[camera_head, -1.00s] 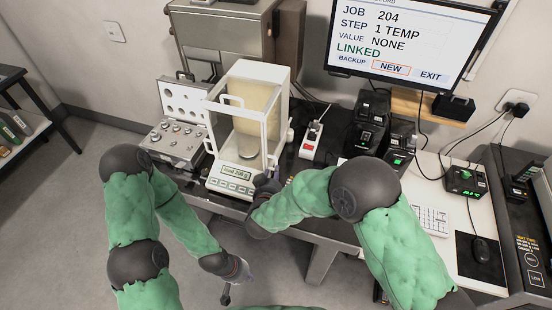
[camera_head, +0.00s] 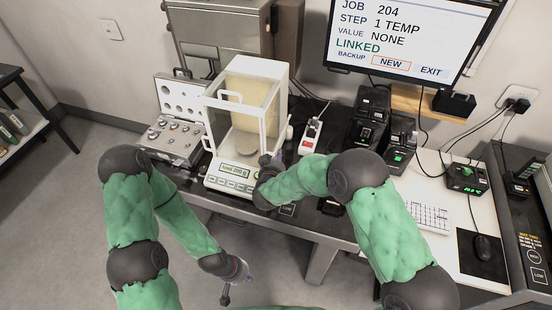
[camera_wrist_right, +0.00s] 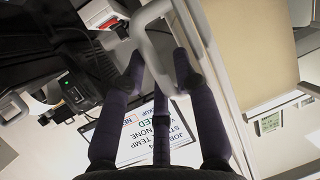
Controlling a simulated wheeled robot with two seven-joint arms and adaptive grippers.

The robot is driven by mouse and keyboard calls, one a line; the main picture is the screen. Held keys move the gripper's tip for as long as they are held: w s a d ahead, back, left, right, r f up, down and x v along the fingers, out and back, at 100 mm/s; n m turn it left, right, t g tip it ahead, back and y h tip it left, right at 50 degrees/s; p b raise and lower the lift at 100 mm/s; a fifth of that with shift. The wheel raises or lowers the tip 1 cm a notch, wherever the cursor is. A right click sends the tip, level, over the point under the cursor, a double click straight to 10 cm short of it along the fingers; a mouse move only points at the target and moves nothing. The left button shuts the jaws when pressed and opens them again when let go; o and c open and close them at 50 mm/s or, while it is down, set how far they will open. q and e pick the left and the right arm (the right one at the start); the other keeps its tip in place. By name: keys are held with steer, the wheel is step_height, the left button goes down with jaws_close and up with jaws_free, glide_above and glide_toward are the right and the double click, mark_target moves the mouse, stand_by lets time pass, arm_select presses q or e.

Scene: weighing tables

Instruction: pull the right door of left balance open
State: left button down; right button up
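The left balance (camera_head: 222,168) is a white-framed glass case with a round pan inside and a lit display at its front. Its right door (camera_head: 276,112) is the right glass side, which looks closed. My right gripper (camera_head: 272,160) is at the lower right of this case, partly hidden by its own wrist. In the right wrist view, my right gripper (camera_wrist_right: 160,65) has its fingers spread on either side of a grey bar handle (camera_wrist_right: 153,42); I cannot tell whether they touch it. My left gripper (camera_head: 237,288) hangs empty in front of the table, fingers apart.
A case of weights (camera_head: 172,140) stands open left of the balance. A red-and-white power strip (camera_head: 310,138) and black devices (camera_head: 370,122) stand to the right. A monitor (camera_head: 405,40) hangs behind. The floor at the left is clear.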

jaws_close()
steer(key=w+d, duration=0.2)
steer(key=w, duration=0.5)
steer(key=shift+d, duration=0.15)
steer(key=shift+w, duration=0.1)
jaws_free()
steer(key=v, duration=1.2)
